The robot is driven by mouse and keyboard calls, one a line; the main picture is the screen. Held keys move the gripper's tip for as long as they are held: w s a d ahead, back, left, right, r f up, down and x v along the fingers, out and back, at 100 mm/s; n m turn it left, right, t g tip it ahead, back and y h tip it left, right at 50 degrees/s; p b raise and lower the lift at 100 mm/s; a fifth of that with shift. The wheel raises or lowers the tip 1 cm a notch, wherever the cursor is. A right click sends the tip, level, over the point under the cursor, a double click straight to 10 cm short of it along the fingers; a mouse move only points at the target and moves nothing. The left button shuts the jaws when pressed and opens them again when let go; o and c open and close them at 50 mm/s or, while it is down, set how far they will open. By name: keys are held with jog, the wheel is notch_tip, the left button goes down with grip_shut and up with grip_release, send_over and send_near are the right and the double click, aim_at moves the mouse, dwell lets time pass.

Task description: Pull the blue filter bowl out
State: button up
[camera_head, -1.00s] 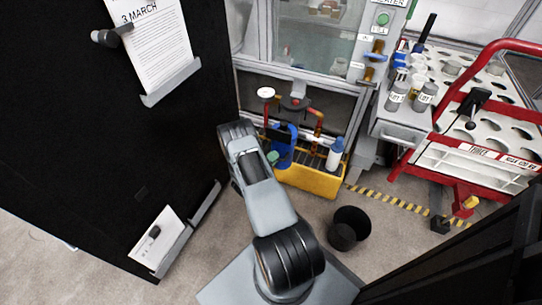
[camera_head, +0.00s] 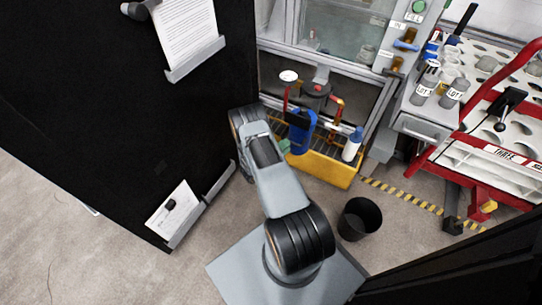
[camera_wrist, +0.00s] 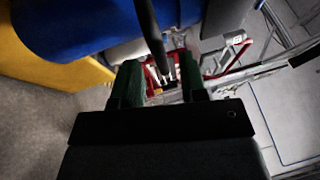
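The blue filter bowl (camera_head: 303,136) hangs upright under red pipework, above the yellow tray, in the head view. In the wrist view a large blue rounded body, which looks like the bowl (camera_wrist: 85,28), fills the top left. My gripper (camera_wrist: 158,84) shows two dark green fingers standing apart, with no blue surface between them. A dark rod (camera_wrist: 154,35) runs down towards the gap between the fingertips; whether it touches a finger I cannot tell.
The yellow tray (camera_head: 325,172) stands on the floor with a white bottle with a blue cap (camera_head: 352,146) at its right. A black bin (camera_head: 358,220) stands in front. A black panel (camera_head: 95,110) is close on the left. A red trolley (camera_head: 470,160) stands on the right.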

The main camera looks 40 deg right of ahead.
jog(key=a+f+p, duration=0.1)
jog(key=a, duration=0.9)
jog(key=shift+w+a+f, duration=0.15)
jog(key=shift+a+f, duration=0.1)
jog(key=shift+f, duration=0.1)
jog(key=shift+r, duration=0.1)
jog(key=a+r+m+g+y+p, duration=0.1)
jog(key=r+m+g+y+p, duration=0.25)
jog(key=r, duration=0.65)
jog(key=s+a+r+m+y+p, duration=0.1)
jog(key=r+m+y+p, duration=0.1)
jog(key=r+m+p, duration=0.65)
jog(key=a+r+m+g+y+p, duration=0.1)
jog(key=r+m+g+y, duration=0.2)
jog(key=r, duration=0.9)
jog(key=s+a+r+m+t+y+p, duration=0.3)
jog(key=a+r+m+p, duration=0.2)
jog(key=r, duration=0.6)
jog(key=s+a+r+m+t+y+p, duration=0.3)
jog(key=r+m, duration=0.5)
jog(key=r, duration=0.3)
jog(key=s+a+r+m+t+y+p, duration=0.4)
jog(key=a+r+m+p, duration=0.3)
jog(key=r, duration=0.4)
jog(key=shift+a+r+y+p, duration=0.3)
jog(key=shift+y+p, duration=0.45)
jog(key=shift+p, duration=0.15)
jog(key=shift+d+t, duration=0.15)
jog(key=shift+t, duration=0.1)
